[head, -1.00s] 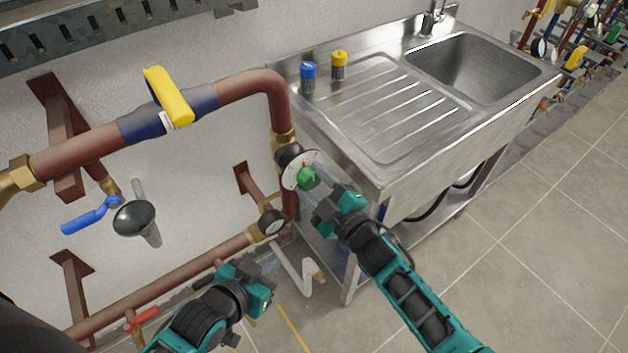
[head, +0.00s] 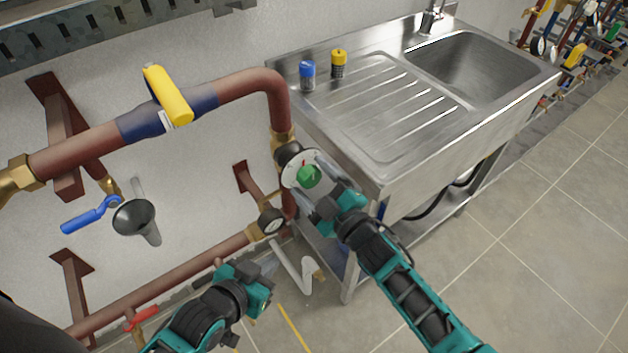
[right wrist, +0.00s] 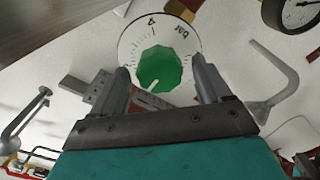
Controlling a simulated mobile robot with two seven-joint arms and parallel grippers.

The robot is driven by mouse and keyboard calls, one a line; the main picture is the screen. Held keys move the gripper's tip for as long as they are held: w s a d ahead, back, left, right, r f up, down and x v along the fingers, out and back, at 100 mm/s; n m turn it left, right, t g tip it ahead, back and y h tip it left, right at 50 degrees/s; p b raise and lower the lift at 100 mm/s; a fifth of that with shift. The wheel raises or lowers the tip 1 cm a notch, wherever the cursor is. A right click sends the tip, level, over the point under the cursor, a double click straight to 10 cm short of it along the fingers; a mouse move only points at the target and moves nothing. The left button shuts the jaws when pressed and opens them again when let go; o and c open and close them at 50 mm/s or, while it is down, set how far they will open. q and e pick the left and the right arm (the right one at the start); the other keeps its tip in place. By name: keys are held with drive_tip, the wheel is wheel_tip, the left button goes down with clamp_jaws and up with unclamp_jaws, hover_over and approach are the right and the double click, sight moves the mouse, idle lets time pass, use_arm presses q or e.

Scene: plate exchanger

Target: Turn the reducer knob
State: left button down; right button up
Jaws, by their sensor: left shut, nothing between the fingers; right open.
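The reducer knob (head: 309,176) is green and faceted, on a white round dial (head: 292,178) at the vertical pipe beside the sink. In the right wrist view the knob (right wrist: 160,69) sits in front of the dial (right wrist: 133,40), which carries scale marks and "bar". My right gripper (head: 318,205) is open just below and in front of the knob. In the right wrist view its fingers (right wrist: 162,85) stand apart to either side of the knob's lower part, and I cannot tell whether they touch it. My left gripper (head: 262,290) is shut and empty, low near the floor, away from the knob.
A steel sink (head: 400,120) stands right of the pipe, with a blue-capped (head: 307,75) and a yellow-capped (head: 339,62) part on it. A yellow-handled pipe (head: 168,95) and blue lever (head: 90,215) are at left.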

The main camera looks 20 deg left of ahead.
drive_tip(key=v, duration=1.3)
drive_tip(key=shift+p, duration=0.3)
drive_tip(key=shift+a, duration=0.1)
drive_tip(key=s+d+f+m+t+h, duration=0.1)
drive_tip(key=d+f+m+t+h, duration=0.1)
drive_tip(key=d+m+h, duration=0.5)
drive_tip(key=d+f+m, duration=0.1)
drive_tip(key=d+m, duration=0.2)
drive_tip(key=m, duration=0.1)
drive_tip(key=shift+s+d+f+h, duration=0.3)
drive_tip(key=shift+d+f+h, duration=0.05)
drive_tip(key=shift+h, duration=0.05)
drive_tip(key=s+d+f+m+h, duration=0.1)
drive_tip(key=s+d+m, duration=0.1)
drive_tip(key=d, duration=0.1)
drive_tip(key=s+d+f+m+g+h, duration=0.1)
drive_tip(key=s+d+m+h, duration=0.1)
drive_tip(key=d, duration=0.2)
drive_tip(key=s+d+f+m+g+h, duration=0.1)
drive_tip(key=s+d+f, duration=0.1)
drive_tip(key=d, duration=0.1)
drive_tip(key=shift+s+d+m, duration=0.15)
drive_tip(key=shift+s+m, duration=0.05)
drive_tip(key=shift+m, duration=0.2)
drive_tip(key=shift+c, duration=0.2)
